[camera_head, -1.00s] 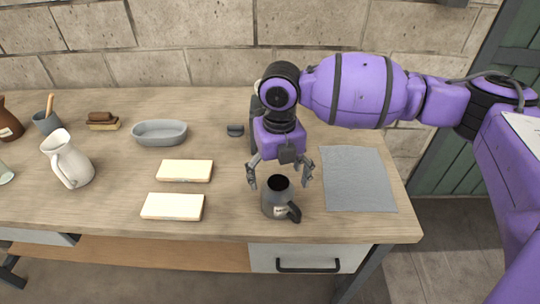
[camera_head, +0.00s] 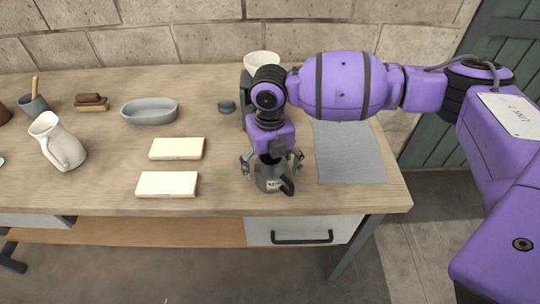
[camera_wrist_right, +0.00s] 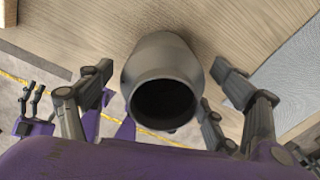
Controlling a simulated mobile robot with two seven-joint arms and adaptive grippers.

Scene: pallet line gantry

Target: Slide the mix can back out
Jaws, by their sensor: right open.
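The mix can (camera_head: 270,184) is a dark grey can with a handle at its front right and a pale label. It stands upright near the table's front edge. My right gripper (camera_head: 272,168) points down over the can, open, with one finger on each side. In the right wrist view the can's dark round mouth (camera_wrist_right: 163,102) lies between the spread fingers, with gaps on both sides. My left gripper (camera_wrist_right: 31,108) shows small at the left of the right wrist view, its fingers apart and empty.
A grey mat (camera_head: 348,153) lies right of the can. Two cream blocks (camera_head: 167,184) lie to its left, with a white jug (camera_head: 58,143) and grey oval dish (camera_head: 150,112) farther off. A white bowl (camera_head: 261,60) stands behind my arm. A drawer (camera_head: 290,231) is below.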

